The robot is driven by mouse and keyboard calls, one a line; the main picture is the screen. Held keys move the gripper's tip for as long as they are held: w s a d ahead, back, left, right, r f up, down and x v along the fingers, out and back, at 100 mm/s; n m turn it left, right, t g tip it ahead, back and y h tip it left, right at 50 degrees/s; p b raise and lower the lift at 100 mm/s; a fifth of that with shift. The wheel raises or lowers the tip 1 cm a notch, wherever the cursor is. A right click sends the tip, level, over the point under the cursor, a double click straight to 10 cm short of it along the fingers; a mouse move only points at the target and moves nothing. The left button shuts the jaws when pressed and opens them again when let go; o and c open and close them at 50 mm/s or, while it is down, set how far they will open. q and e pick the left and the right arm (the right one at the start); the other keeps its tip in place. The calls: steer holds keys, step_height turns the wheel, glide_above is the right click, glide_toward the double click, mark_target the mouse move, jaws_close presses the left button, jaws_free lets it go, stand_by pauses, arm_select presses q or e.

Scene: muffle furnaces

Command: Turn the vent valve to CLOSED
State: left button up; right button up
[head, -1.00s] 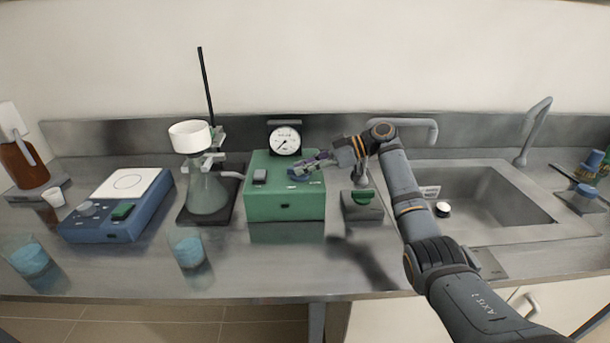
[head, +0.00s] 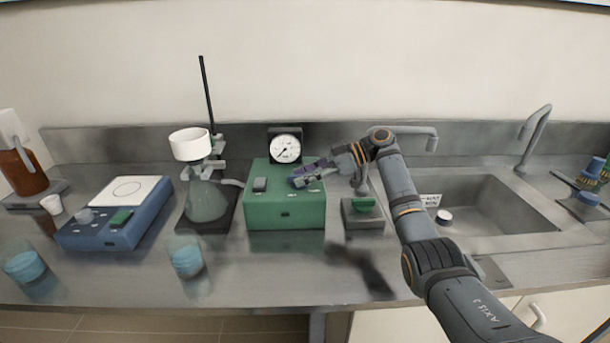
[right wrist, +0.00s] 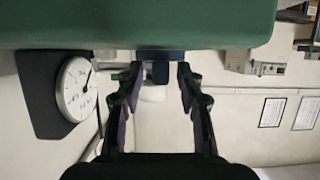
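A dark blue knob sits on top of the green box (head: 285,208), mostly hidden by my right gripper in the head view. My right gripper (head: 308,173) is over the right part of the box top. In the right wrist view, the blue knob (right wrist: 160,71) lies between the tips of the right gripper (right wrist: 159,75). The fingers are apart, with gaps to the knob's narrow middle. I cannot read which control is labelled vent. My left gripper is not in view.
A round white gauge (head: 286,148) stands behind the box. A flask with a white funnel (head: 190,144) is to its left, a blue hotplate (head: 116,214) farther left. Beakers with blue liquid stand in front. The sink (head: 480,205) is to the right.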

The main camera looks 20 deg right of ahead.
steer(key=v, duration=1.2)
stand_by(0.3)
